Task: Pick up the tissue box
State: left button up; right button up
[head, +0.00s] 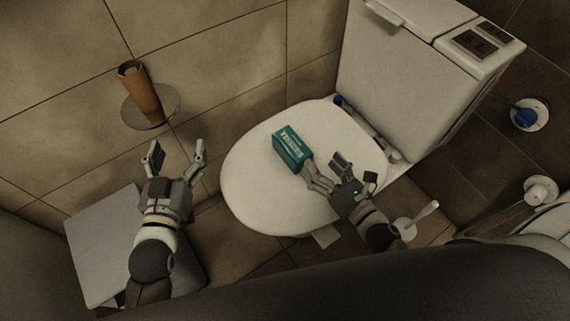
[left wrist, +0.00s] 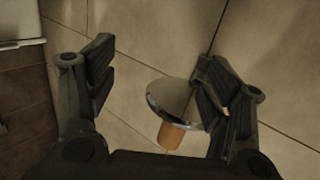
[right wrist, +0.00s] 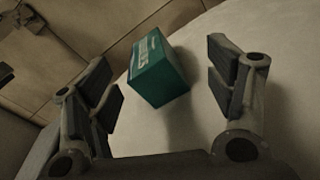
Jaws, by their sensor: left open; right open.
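The green tissue box (head: 287,149) with white lettering lies on the closed white toilet lid (head: 246,185). My right gripper (head: 323,170) is open and empty over the lid, just to the right of and below the box in the head view. In the right wrist view the box (right wrist: 158,72) shows ahead of and between the open fingers (right wrist: 165,80), nearer the left finger, apart from the palm. My left gripper (head: 176,154) is open and empty, left of the toilet and below a small round shelf.
An orange-brown cylinder (head: 141,88) stands on the round wall shelf (head: 166,98), close to my left gripper. The toilet tank (head: 395,75) rises behind the lid. A white-topped bin or stool (head: 98,245) is at lower left. A white brush handle (head: 422,215) stands near my right wrist.

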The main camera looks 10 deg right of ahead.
aim_at(292, 143)
jog(key=n+b, duration=0.1)
jog(key=a+n+b, duration=0.1)
jog(key=n, duration=0.1)
jog(key=s+a+f+n+y+b, duration=0.1)
jog(key=b, duration=0.1)
jog(key=shift+n+t, duration=0.4)
jog(key=shift+w+a+r, duration=0.1)
jog(key=shift+r, duration=0.1)
jog(key=x, duration=0.5)
jog(key=shift+w+a, duration=0.1)
jog(key=shift+w, duration=0.1)
jog(key=x, duration=0.4)
jog(key=shift+f, duration=0.25)
jog(key=shift+w+a, duration=0.1)
jog(key=shift+w, duration=0.45)
pick_arm(q)
notch_tip(292, 143, up, 6)
jog(key=s+a+t, duration=0.2)
jog(key=shift+s+a+f+h, duration=0.15)
jog(key=shift+s+h, duration=0.05)
jog(key=shift+h, duration=0.1)
pick_arm(e)
jog(key=shift+c, duration=0.2)
jog(key=c, duration=1)
